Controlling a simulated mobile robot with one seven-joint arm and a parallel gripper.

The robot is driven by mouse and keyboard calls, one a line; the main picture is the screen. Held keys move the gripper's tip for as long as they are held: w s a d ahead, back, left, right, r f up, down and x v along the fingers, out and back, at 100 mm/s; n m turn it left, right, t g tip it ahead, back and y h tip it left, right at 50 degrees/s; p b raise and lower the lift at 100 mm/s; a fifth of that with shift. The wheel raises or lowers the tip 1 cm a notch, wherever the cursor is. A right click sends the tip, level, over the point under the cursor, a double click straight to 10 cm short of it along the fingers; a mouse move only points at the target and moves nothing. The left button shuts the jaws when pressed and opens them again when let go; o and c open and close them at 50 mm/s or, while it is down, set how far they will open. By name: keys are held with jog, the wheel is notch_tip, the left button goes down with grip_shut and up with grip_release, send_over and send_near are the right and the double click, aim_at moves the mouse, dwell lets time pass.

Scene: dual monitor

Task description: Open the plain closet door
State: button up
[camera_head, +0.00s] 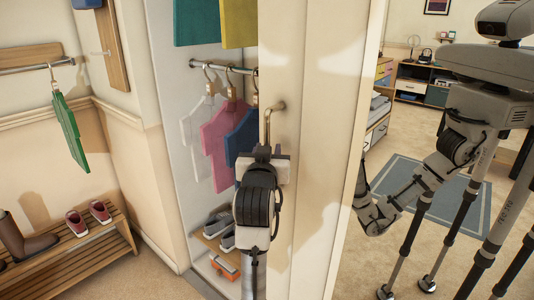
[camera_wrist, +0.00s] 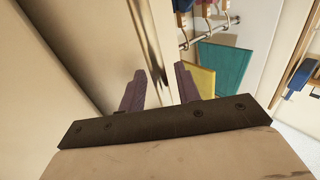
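The plain closet door (camera_head: 315,130) is a cream panel in the middle of the head view. It stands partly open, with the closet interior (camera_head: 185,120) visible to its left. Its metal bar handle (camera_head: 268,118) is near the door's left edge and also shows in the wrist view (camera_wrist: 152,55). My gripper (camera_head: 263,150) is just below the visible top of the handle. In the wrist view my two purple-grey fingers (camera_wrist: 160,88) are apart, with the handle bar running between them. Contact with the bar cannot be made out.
Clothes (camera_head: 220,145) hang from a rail inside the closet, with shoes (camera_head: 215,228) below. A wooden shoe bench (camera_head: 75,255) stands at the left. Right of the door, what seems a mirror (camera_head: 420,150) shows a room, a rug and a robot.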

jog(key=s+a+b, duration=0.1)
jog(key=s+b, duration=0.8)
jog(key=s, duration=0.4)
jog(key=shift+s+b, duration=0.35)
